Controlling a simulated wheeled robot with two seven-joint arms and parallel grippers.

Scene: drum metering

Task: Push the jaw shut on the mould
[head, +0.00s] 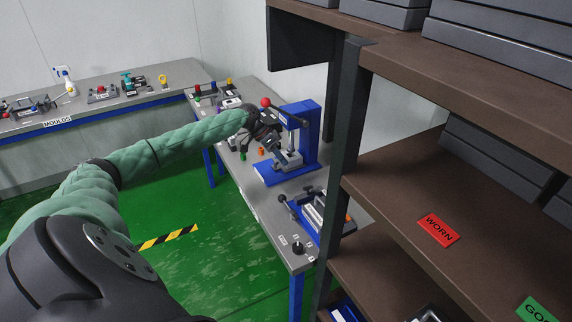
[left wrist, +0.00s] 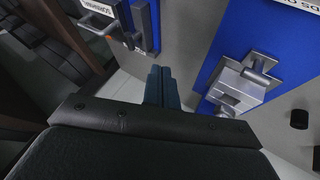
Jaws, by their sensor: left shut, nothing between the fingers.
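My left gripper (head: 272,140) reaches in from the left to the blue press (head: 309,138) on the side bench. Its fingers show shut and empty in the left wrist view (left wrist: 162,88). A grey metal block (head: 287,160) sits on the press's blue base, close to the fingertips. In the left wrist view a grey clamp-like block (left wrist: 240,88) lies on a blue plate, to the right of the fingers and apart from them. I cannot tell the jaw from the mould in it. My right gripper is not in view.
A blue-based fixture (head: 313,213) with a black-knobbed handle stands nearer on the same bench. A brown shelf rack (head: 400,190) with a red WORN label (head: 438,230) fills the right side. A MOULDS bench (head: 110,108) runs along the back wall.

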